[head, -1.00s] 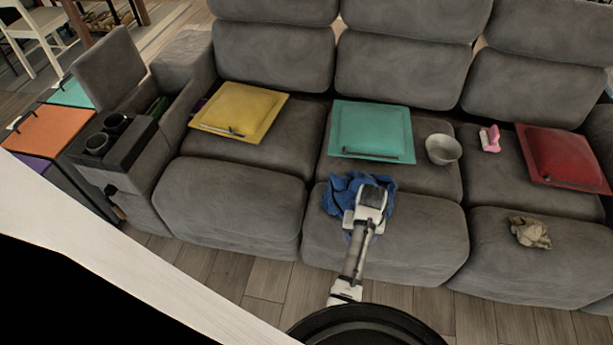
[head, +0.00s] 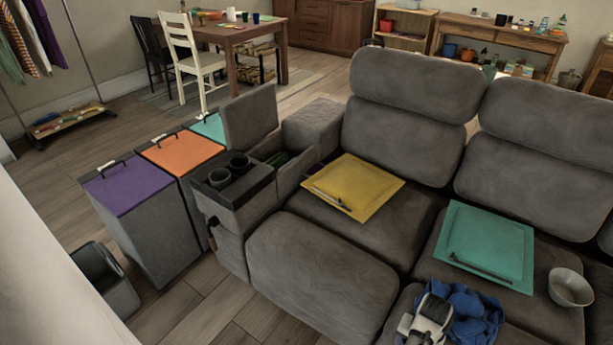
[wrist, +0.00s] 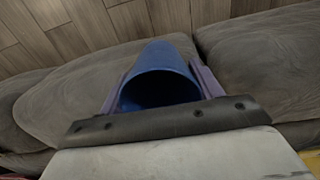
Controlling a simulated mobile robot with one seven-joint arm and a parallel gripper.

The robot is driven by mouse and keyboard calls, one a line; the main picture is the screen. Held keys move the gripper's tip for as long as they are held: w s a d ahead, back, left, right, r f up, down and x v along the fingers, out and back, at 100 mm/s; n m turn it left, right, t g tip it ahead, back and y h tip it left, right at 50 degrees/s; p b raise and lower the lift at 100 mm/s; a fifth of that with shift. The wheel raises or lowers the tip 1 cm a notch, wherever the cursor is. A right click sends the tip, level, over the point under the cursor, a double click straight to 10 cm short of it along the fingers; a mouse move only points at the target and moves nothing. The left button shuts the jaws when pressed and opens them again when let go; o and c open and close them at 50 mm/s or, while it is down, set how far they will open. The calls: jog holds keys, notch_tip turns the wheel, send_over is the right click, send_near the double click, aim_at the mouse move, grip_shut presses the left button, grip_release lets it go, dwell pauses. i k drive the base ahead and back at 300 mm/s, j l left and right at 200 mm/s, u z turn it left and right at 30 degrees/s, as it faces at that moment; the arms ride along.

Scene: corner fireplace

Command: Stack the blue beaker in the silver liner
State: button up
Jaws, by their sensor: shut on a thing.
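My gripper (wrist: 157,84) is shut on the blue beaker (wrist: 160,62), which lies between its two purple fingers in the wrist view. The beaker's dark open mouth faces the wrist camera. In the head view my gripper (head: 428,322) is at the bottom right, in front of a crumpled blue cloth (head: 474,316) on the sofa seat; its fingers and the beaker cannot be made out there. A silver-grey open vessel (head: 570,288), possibly the silver liner, stands on the seat at the right edge. Its mouth faces up.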

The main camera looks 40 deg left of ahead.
aim_at(222, 189)
jog(key=u, duration=1.05)
jog(key=i+l+u, duration=0.1)
jog(key=i+u, duration=0.15)
jog(key=i, duration=0.2)
